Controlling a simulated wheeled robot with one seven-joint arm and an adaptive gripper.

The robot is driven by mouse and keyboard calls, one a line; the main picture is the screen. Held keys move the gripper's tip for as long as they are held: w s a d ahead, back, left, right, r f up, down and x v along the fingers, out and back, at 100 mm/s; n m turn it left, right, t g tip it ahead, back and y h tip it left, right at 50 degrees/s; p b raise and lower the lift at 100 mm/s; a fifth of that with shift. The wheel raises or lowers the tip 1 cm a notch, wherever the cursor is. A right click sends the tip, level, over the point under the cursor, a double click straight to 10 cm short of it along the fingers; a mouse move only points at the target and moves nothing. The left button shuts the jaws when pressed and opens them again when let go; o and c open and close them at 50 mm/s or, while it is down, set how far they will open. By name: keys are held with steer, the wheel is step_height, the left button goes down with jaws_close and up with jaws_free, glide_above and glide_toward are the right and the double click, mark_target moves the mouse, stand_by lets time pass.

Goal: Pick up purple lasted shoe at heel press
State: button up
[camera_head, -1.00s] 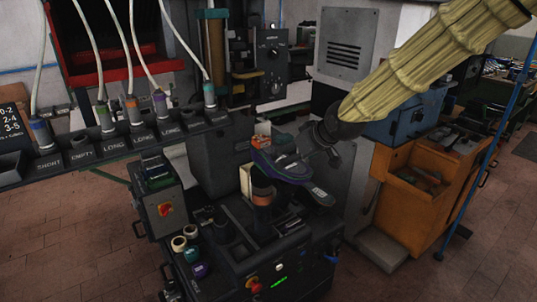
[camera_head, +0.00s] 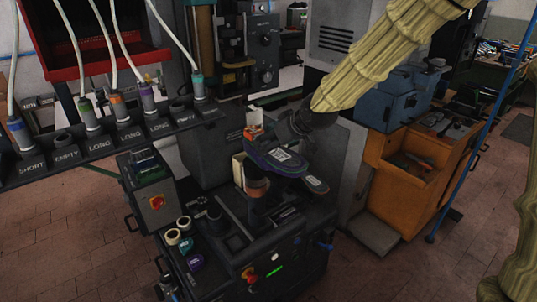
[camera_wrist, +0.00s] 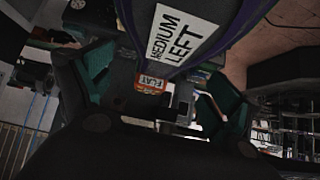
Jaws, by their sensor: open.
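The purple lasted shoe (camera_head: 278,162) sits on the heel press, sole up, with a white label on its sole. In the wrist view the shoe (camera_wrist: 205,22) fills the top middle, and its label reads "MEDIUM LEFT". An orange tag reading "FLAT" (camera_wrist: 152,80) shows below the label. My gripper (camera_head: 288,128) is close behind and above the shoe in the head view. Its teal-padded fingers are spread in the wrist view (camera_wrist: 160,85), with the shoe seen between them. I cannot tell whether either pad touches it. My arm's cover and wrist hide part of the press.
A labelled rack (camera_head: 105,145) with hanging tubes is at left.

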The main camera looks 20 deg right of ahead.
steer(key=shift+p+x, duration=1.3)
steer(key=shift+x, duration=1.4)
steer(key=shift+s+f, duration=0.1)
steer(key=shift+s, duration=0.05)
steer(key=c, duration=1.6)
